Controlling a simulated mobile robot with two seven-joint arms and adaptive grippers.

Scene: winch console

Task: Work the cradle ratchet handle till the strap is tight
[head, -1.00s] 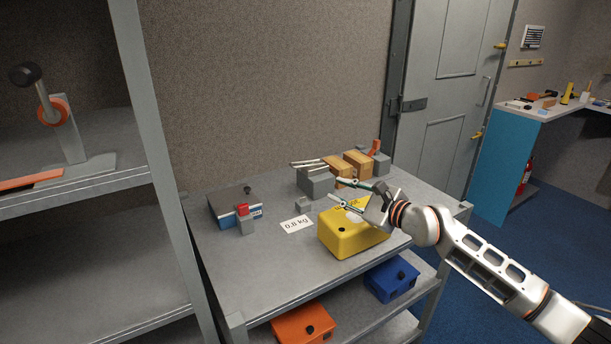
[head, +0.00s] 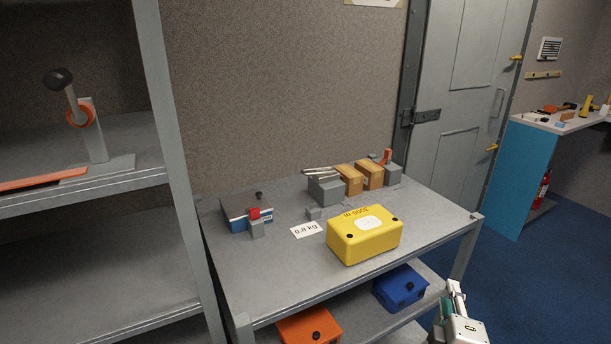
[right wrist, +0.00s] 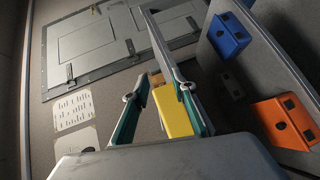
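The ratchet stands on the shelf at the left of the head view. Its handle (head: 72,104) has a black ball knob (head: 58,79) and leans up and to the left from a grey upright post (head: 95,140). An orange strap wrap (head: 88,113) sits around the pivot. A flat orange strap (head: 42,178) lies along the shelf; I cannot tell how tight it is. My right gripper (head: 453,290) is low at the cart's front right corner, far from the handle. In the right wrist view its teal-padded fingers (right wrist: 158,90) are apart and nothing is held. My left gripper is not in view.
A yellow box (head: 365,248) stands on the grey cart (head: 285,270), with wooden blocks (head: 370,174), grey blocks and a blue-grey case (head: 240,204) behind. Orange (head: 308,328) and blue (head: 400,288) boxes sit below. The shelf's front post (head: 180,160) stands between cart and shelf.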

